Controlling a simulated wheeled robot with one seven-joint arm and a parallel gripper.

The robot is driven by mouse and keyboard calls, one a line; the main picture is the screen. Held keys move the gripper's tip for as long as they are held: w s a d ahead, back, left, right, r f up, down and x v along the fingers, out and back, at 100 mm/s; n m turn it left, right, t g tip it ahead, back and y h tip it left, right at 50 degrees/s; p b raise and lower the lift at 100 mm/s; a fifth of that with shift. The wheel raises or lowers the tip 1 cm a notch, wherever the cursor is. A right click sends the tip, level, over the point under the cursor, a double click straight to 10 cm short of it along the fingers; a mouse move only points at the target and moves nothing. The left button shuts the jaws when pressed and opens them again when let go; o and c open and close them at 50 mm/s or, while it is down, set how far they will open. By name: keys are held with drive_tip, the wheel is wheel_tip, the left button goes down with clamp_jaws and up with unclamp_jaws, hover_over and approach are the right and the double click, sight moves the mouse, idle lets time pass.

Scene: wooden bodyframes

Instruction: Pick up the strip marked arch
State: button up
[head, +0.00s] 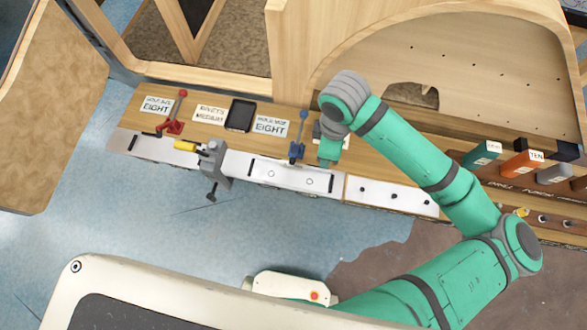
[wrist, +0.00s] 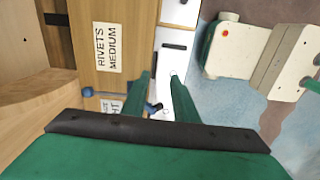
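No mark reading arch is legible in either view. Pale metal strips lie end to end along the bench's front edge in the head view: a left one (head: 150,147), a middle one (head: 240,165) with two holes and dark slots, and a right one (head: 375,192) with dark studs. My gripper (head: 330,152) is over the bench beside the blue-handled clamp, near where the middle and right strips meet; its fingertips are mostly hidden there. In the wrist view my gripper (wrist: 162,78) has two green fingers apart, with a pale strip (wrist: 176,58) beyond them. Nothing is visibly held.
A red-handled clamp (head: 175,120), a blue-handled clamp (head: 298,140) and a grey vice (head: 214,165) with a yellow handle stand along the strips. A black tray (head: 240,115) lies between labels. Coloured boxes (head: 520,162) stand at right. A wooden arch-shaped frame (head: 450,70) rises behind.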

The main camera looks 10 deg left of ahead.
sight(300, 176)
drive_tip(key=shift+w+a+f, duration=0.1)
drive_tip(key=shift+f, duration=2.5)
drive_tip(key=shift+w+f, duration=0.1)
drive_tip(key=shift+f, duration=2.5)
clamp_jaws()
